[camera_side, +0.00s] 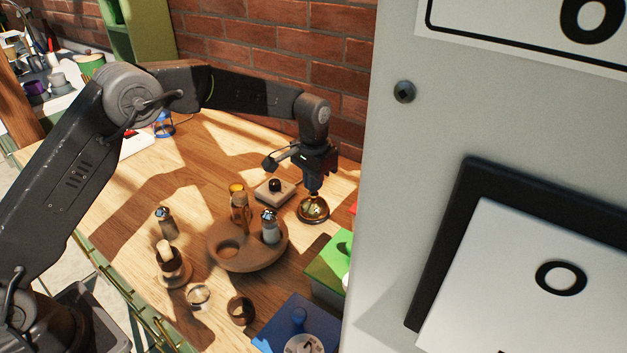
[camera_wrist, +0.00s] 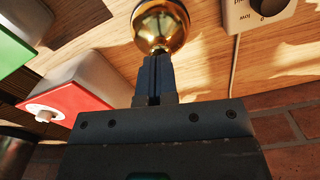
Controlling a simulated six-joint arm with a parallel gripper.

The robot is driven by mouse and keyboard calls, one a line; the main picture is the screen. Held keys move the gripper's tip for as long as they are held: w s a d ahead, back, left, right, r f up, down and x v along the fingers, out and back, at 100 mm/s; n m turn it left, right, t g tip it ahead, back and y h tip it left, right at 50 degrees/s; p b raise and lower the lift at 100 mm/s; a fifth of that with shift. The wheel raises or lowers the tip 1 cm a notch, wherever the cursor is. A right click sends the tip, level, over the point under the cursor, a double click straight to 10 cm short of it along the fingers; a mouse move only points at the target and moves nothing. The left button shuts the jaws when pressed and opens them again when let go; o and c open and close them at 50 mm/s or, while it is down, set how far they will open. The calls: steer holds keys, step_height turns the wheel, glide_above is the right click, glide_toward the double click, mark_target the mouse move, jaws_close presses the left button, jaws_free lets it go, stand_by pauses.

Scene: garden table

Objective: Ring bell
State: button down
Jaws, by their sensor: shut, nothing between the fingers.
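The bell (camera_side: 313,209) is a shiny brass dome on a dark base, standing on the wooden table near the brick wall. It also shows in the wrist view as a golden dome (camera_wrist: 160,24) at the top. My gripper (camera_side: 314,190) points straight down, directly above the bell. In the wrist view its fingers (camera_wrist: 157,62) are closed together, with nothing between them, and their tips are at the dome's top. I cannot tell whether the tips touch the dome. The bell's base is mostly hidden in the wrist view.
A small box with a black knob (camera_side: 274,191) is left of the bell. A round wooden tray (camera_side: 248,258) with shakers stands in front. Green (camera_side: 327,268) and blue (camera_side: 290,325) boxes and a red-faced box (camera_wrist: 72,103) are close by. A large white panel (camera_side: 400,190) blocks the right.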

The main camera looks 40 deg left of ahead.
steer(key=shift+f, duration=0.85)
steer(key=shift+r, duration=0.9)
steer(key=shift+r, duration=0.1)
stand_by(0.3)
steer(key=shift+r, duration=2.95)
